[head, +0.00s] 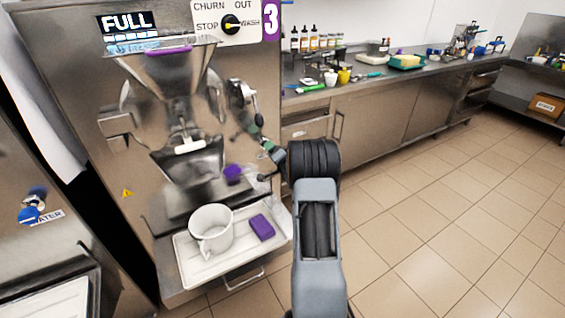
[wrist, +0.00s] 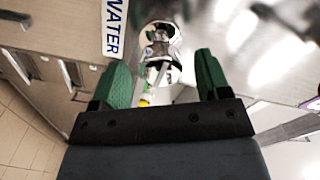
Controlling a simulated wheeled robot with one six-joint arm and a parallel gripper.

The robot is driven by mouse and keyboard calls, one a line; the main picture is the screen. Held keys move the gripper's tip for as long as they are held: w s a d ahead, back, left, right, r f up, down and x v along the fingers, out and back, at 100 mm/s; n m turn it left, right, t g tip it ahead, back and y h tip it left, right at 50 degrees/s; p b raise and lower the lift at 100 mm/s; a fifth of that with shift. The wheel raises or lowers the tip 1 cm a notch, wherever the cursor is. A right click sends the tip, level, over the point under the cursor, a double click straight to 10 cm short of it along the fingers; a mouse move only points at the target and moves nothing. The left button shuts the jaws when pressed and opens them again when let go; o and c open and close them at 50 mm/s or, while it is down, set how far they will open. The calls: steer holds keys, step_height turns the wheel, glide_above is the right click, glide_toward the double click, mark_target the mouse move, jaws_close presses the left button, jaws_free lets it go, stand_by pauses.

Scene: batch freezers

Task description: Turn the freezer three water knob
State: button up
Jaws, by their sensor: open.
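Freezer three (head: 190,75) is a steel machine with a purple "3" label, at the left in the head view. My gripper (head: 262,138) is at its right front side, partly hidden by my arm. In the wrist view my gripper (wrist: 162,64) is open, its two green fingers apart. A WATER label (wrist: 115,28) shows beyond the left finger. A shiny chrome fitting (wrist: 160,38) lies ahead, between the finger directions. I see no clear grip on it, and I cannot tell which part is the knob. A purple round part (head: 232,174) shows low on the freezer front.
A white tray (head: 186,258) holds a white jug (head: 211,230) and a purple block (head: 262,227) below my gripper. A neighbouring freezer with a blue water knob (head: 30,214) stands at left. A steel counter (head: 385,100) runs at right; the tiled floor is clear.

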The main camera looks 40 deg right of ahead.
steer(key=s+a, duration=0.1)
steer(key=s, duration=1.1)
steer(key=shift+a, duration=0.3)
steer(key=s+f+n+g+h+p, duration=0.15)
steer(key=s+f+n+g, duration=0.25)
steer(key=s+f+g, duration=0.5)
steer(key=s+a+r+n+g+y+p, duration=0.1)
steer(key=s+a+r+n+p, duration=0.2)
steer(key=a+r, duration=0.6)
steer(key=s+a+r+n+g+y+p, duration=0.1)
steer(key=s+a+r+n+g+p, duration=0.1)
steer(key=a+r, duration=0.6)
steer(key=s+a+r+n+g+y+p, duration=0.2)
steer(key=s+a+r+n+p, duration=0.2)
steer(key=a+r, duration=0.5)
steer(key=s+a+n, duration=0.1)
steer(key=a, duration=0.2)
steer(key=shift+s+a+r, duration=0.2)
steer(key=shift+s+r, duration=0.1)
steer(key=shift+s, duration=0.05)
